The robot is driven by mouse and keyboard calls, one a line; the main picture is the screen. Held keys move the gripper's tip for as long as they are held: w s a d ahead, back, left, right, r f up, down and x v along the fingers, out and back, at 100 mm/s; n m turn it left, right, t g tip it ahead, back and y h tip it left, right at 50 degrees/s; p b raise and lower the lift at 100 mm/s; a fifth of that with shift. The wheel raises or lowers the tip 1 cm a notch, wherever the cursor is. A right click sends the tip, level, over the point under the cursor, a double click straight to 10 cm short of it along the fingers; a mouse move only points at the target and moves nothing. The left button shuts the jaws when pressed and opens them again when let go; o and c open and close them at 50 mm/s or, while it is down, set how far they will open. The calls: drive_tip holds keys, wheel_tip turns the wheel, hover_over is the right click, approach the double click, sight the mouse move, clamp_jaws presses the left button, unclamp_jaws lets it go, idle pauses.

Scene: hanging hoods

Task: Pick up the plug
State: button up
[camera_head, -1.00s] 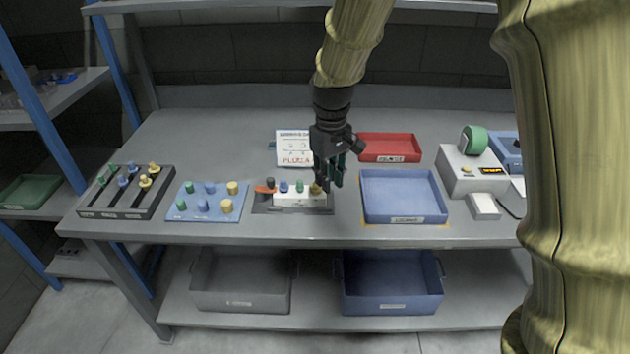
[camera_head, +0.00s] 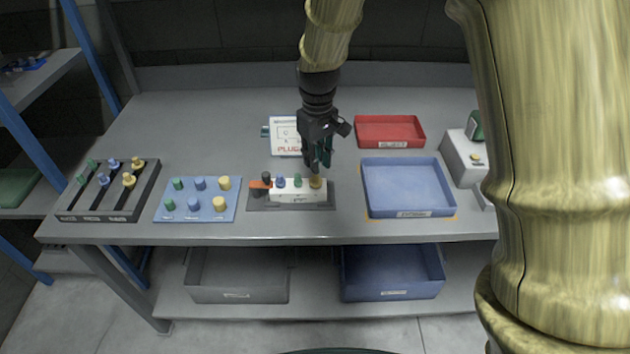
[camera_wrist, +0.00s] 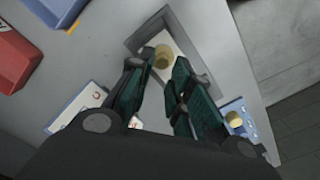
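A white block (camera_head: 290,195) stands on a dark grey plate (camera_head: 262,203) near the table's front edge. Blue (camera_head: 281,183), green (camera_head: 298,182) and yellow (camera_head: 316,182) plugs stand in a row on it. My gripper (camera_head: 320,168) points down just above the yellow plug, at the row's right end. In the wrist view my gripper (camera_wrist: 158,68) is open, its two dark green fingers apart. The yellow plug (camera_wrist: 163,57) shows in the gap near the fingertips; I cannot tell if they touch it. The other plugs on the block are hidden there.
A blue board with several pegs (camera_head: 181,214) and a dark slotted rack (camera_head: 71,207) lie to the left. A blue tray (camera_head: 408,212), a red tray (camera_head: 390,145) and a grey box (camera_head: 462,172) are to the right. A white panel (camera_head: 285,150) stands behind.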

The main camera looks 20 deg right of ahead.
sight(316, 182)
drive_tip(key=shift+s+f, duration=0.15)
drive_tip(key=shift+f, duration=0.1)
drive_tip(key=shift+a+f+p, duration=0.15)
drive_tip(key=shift+f+p, duration=0.65)
drive_tip(key=shift+f, duration=1.55)
clamp_jaws()
